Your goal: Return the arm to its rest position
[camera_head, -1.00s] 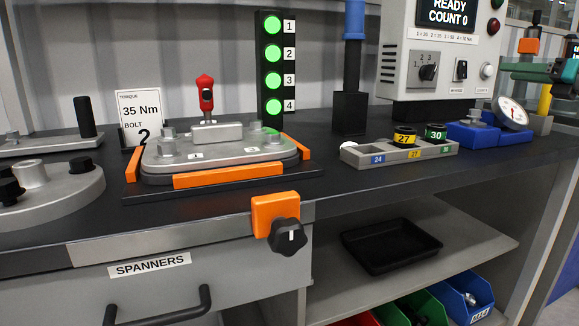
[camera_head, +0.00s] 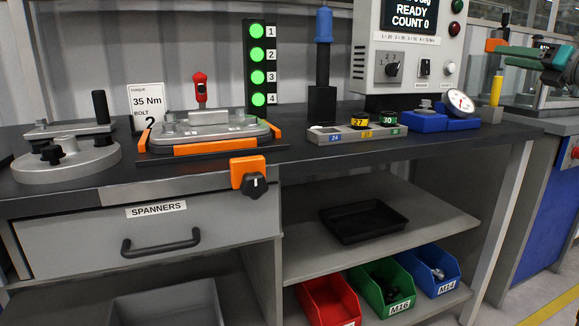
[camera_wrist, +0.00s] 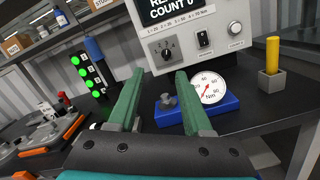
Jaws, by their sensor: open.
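My gripper (camera_wrist: 157,104) shows in the wrist view with its two green fingers spread apart and nothing between them. It is over the bench, in front of the grey control box (camera_wrist: 203,33) and the blue gauge stand (camera_wrist: 222,103).
The black bench top (camera_head: 300,158) carries a clamped plate fixture (camera_head: 215,130), a socket tray (camera_head: 358,134) and a blue block with a dial gauge (camera_head: 459,103). An orange clamp with a black knob (camera_head: 248,174) sticks out at the front edge. Coloured bins stand below.

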